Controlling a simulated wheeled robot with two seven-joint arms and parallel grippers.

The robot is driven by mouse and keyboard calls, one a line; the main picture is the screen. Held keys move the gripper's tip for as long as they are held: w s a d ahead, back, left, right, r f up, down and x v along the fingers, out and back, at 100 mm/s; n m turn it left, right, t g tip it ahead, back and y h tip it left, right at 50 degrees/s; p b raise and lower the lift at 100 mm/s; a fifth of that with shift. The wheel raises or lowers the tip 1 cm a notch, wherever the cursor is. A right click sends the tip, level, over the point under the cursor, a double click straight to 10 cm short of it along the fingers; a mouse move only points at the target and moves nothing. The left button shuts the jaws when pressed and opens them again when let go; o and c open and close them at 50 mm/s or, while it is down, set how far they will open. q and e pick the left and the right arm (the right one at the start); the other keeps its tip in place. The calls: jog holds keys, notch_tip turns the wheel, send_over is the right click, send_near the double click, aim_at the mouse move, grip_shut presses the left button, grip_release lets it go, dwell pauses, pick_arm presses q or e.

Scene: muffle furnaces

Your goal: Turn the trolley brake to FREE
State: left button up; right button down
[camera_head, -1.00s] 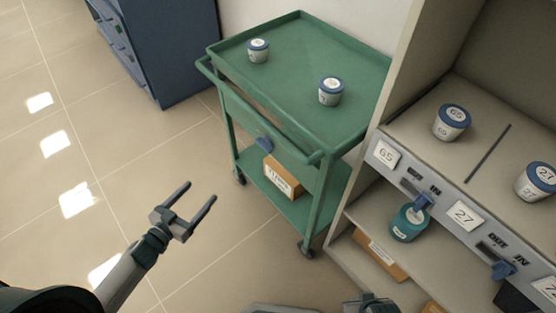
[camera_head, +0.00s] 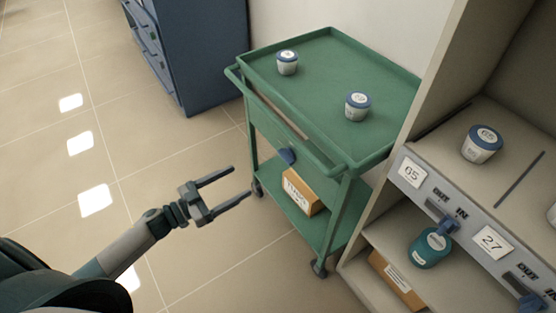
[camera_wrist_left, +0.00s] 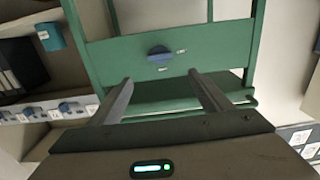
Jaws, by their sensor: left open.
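The green trolley (camera_head: 318,100) stands in the middle of the head view, with a push handle along its near left side. Its brake is a blue knob (camera_head: 287,156) on the side panel below the handle. In the left wrist view the blue knob (camera_wrist_left: 159,52) sits on the green panel, with two small labels beside it too small to read. My left gripper (camera_head: 242,183) is open and empty, to the left of the knob and apart from it. In the left wrist view its two fingers (camera_wrist_left: 160,84) point towards the panel. My right gripper is not in view.
Two lidded jars (camera_head: 287,63) (camera_head: 357,107) stand on the trolley top, and a cardboard box (camera_head: 303,190) lies on its lower shelf. A grey cabinet (camera_head: 412,172) with numbered switches stands close on the right. A blue cabinet (camera_head: 197,55) stands behind. Floor at left is clear.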

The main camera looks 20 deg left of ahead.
aim_at(283, 158)
pick_arm(q)
jog(key=x, duration=1.4)
jog(key=shift+w+d, duration=0.25)
jog(key=shift+w, duration=0.05)
jog(key=shift+w+d, duration=0.35)
jog(key=shift+w, duration=0.05)
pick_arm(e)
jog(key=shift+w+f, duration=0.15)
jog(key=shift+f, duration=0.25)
pick_arm(q)
jog(key=c, duration=1)
jog(key=shift+c, duration=0.2)
